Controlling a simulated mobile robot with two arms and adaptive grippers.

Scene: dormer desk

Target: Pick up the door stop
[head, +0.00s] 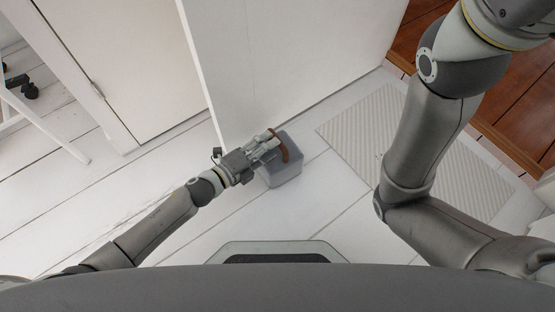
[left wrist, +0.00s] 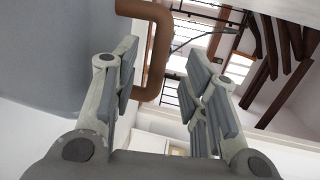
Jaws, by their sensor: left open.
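The door stop (head: 284,172) is a grey block with a brown strap handle (head: 291,148) on top. It stands on the white floor beside the end of a white door or panel. My left gripper (head: 270,146) is at the top of the block, next to the handle. In the left wrist view the left gripper (left wrist: 163,85) is open. There the brown handle (left wrist: 158,50) shows between the two fingers, closer to the left finger, and the grey door stop (left wrist: 45,50) fills the left side. My right gripper is out of view.
A white door panel (head: 290,50) rises just behind the door stop. A pale ribbed mat (head: 360,125) lies to the right, with brown wooden flooring (head: 510,100) beyond. White furniture legs (head: 40,125) stand at the left. The floor in front of the door stop is clear.

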